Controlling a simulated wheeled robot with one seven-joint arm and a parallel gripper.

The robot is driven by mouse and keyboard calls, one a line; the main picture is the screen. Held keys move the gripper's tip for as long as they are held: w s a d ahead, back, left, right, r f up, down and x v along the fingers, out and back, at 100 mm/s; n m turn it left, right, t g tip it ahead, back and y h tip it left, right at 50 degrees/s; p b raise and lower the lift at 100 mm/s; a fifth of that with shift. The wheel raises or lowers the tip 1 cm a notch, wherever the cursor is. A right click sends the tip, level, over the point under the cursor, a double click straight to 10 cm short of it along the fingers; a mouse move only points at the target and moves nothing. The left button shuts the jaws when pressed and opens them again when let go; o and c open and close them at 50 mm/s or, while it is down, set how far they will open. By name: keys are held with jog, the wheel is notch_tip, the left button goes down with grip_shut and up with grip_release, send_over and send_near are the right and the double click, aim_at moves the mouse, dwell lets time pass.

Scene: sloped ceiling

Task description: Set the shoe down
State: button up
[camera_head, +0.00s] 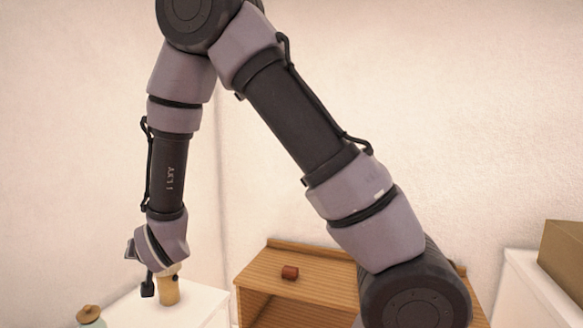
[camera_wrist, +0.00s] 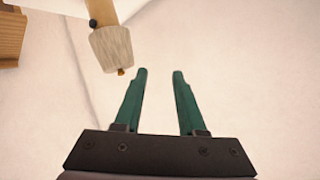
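I cannot make out a shoe in either view. My gripper (camera_wrist: 158,73) shows in the wrist view with its two green fingers apart and only pale wall between them. In the head view my wrist hangs low at the left, over or near a white surface (camera_head: 190,306); the fingers cannot be made out there. A wooden, bottle-like thing (camera_head: 169,291) with a pale upper part stands on that surface, just below my wrist in the picture. What looks like the same thing (camera_wrist: 112,48) is beside the fingers in the wrist view, apart from them.
A wooden cabinet (camera_head: 310,262) with a small reddish-brown block (camera_head: 289,272) on top stands at the centre. A jar with a wooden lid (camera_head: 89,315) is at the lower left. A brown box (camera_head: 566,257) sits on white furniture (camera_head: 518,287) at the right. Pale walls are behind.

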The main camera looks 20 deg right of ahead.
jog(key=w+d+r+m+g, duration=0.2)
jog(key=w+d+r, duration=0.1)
jog(key=d+r, duration=0.85)
jog(key=s+d+r, duration=0.3)
jog(key=d, duration=0.3)
jog(key=s+d+r+m+h, duration=0.1)
jog(key=s+d+r, duration=0.3)
jog(key=d, duration=0.2)
jog(key=s+d+r+g, duration=0.1)
jog(key=s+d+r, duration=0.2)
jog(key=d, duration=0.3)
jog(key=shift+s+r+h, duration=0.35)
jog(key=shift+r+h, duration=0.05)
jog(key=shift+r, duration=0.3)
jog(key=shift+o, duration=0.4)
jog(key=s+d+r+m+g+h, duration=0.1)
jog(key=s+d+r, duration=0.1)
jog(key=s+d, duration=0.4)
jog(key=s, duration=0.4)
jog(key=shift+s+d, duration=0.3)
jog(key=shift+s, duration=0.3)
